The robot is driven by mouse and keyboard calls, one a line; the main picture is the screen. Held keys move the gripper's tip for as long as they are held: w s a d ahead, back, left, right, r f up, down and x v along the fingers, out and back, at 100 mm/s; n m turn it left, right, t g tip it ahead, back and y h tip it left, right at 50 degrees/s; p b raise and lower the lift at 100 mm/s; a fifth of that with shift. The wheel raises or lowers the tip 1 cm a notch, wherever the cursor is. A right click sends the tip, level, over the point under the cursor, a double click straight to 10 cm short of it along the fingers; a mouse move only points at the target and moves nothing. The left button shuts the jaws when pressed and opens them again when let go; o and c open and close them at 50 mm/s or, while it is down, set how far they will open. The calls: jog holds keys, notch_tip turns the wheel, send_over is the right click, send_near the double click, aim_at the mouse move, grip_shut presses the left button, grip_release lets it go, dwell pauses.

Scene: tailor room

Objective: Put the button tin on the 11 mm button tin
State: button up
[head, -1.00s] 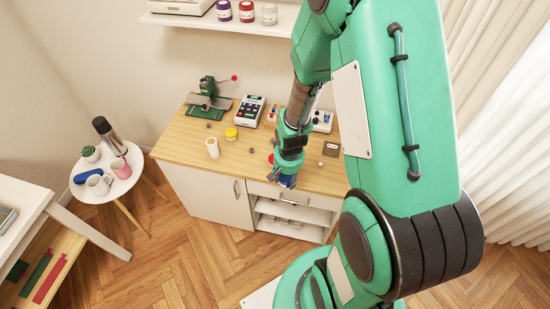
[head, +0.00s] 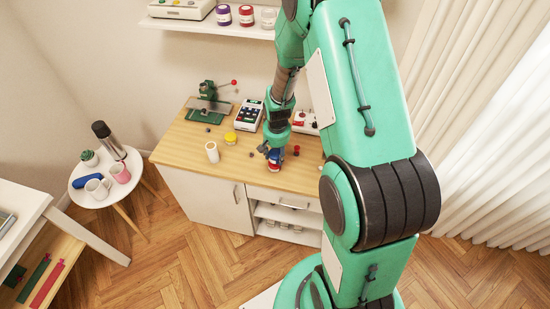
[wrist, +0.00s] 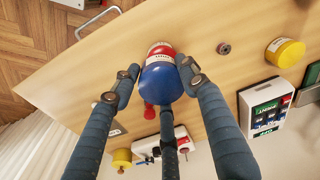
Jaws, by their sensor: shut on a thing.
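A blue-topped button tin (wrist: 161,82) is between the fingers of my gripper (wrist: 159,68), shut on its sides. It also shows at the front of the counter in the head view (head: 275,156). A red tin with a pale label (wrist: 160,49) shows just beyond the blue one in the wrist view, partly hidden by it. In the head view red shows just below the blue tin (head: 274,168). The blue tin appears over the red one; I cannot tell whether they touch. The labels are too small to read, so I cannot confirm which is the 11 mm tin.
The wooden counter (head: 185,150) holds a yellow tin (head: 231,138), a white cylinder (head: 212,152), a small dark round piece (wrist: 224,48), a keypad device (head: 249,115) and a red knob-like piece (wrist: 150,111). A green clamp-like tool (head: 209,102) stands at the back left.

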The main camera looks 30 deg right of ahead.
aim_at(275, 157)
jog(key=shift+w+d, duration=0.15)
jog(key=shift+w, duration=0.45)
jog(key=shift+f, duration=0.1)
jog(key=shift+f, duration=1.7)
jog(key=shift+f+b, duration=0.15)
jog(key=shift+b, duration=0.15)
jog(key=o, duration=1.2)
jog(key=shift+o, duration=0.2)
jog(key=shift+r, duration=0.2)
jog(key=r, duration=0.4)
jog(key=s+r+p, duration=0.1)
jog(key=r, duration=0.7)
jog(key=shift+s+a, duration=0.15)
jog(key=shift+a, duration=0.05)
